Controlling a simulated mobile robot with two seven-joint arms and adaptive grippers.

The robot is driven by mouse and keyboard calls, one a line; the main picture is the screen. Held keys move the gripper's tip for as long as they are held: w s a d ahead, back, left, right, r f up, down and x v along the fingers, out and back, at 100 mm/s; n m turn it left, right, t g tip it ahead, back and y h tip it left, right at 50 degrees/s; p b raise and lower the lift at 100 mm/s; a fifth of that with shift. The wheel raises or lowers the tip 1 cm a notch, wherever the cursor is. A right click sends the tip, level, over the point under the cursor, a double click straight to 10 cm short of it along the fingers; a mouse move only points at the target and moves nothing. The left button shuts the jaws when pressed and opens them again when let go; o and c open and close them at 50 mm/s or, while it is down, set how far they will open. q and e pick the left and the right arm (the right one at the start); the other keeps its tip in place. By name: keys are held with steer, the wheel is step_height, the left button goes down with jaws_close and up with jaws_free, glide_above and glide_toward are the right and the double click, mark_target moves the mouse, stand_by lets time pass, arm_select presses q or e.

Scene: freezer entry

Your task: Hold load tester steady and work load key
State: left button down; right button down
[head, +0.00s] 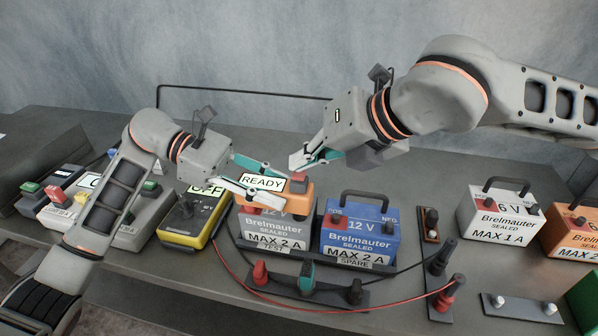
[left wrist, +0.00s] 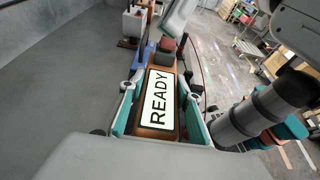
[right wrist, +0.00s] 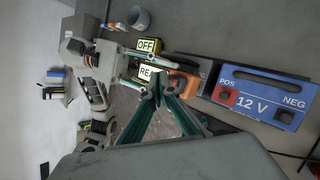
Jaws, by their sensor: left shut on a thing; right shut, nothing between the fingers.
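The load tester (head: 285,198) is an orange box whose white screen reads READY, above the 12 V battery labelled TEST. In the left wrist view the tester (left wrist: 167,132) lies lengthwise between my left fingers. My left gripper (head: 262,181) is shut on it, a finger along each side. The load key (head: 299,183) appears as a red block at the tester's right end, and it also shows in the left wrist view (left wrist: 168,45). My right gripper (head: 297,161) is shut and empty, its tips just above and behind the key. I cannot tell whether they touch it.
A blue 12 V SPARE battery (head: 358,238) stands right of the tester. A yellow meter (head: 187,228) reading OFF stands left. A panel with posts (head: 310,290) and a red lead lies in front. More batteries (head: 497,220) stand at the right. Table behind is bare.

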mark_target(303, 175)
steer(key=shift+f, duration=0.45)
stand_by(1.0)
steer(key=shift+r, duration=0.9)
steer(key=shift+r, duration=2.55)
arm_select(q)
steer(key=c, duration=0.9)
jaws_free()
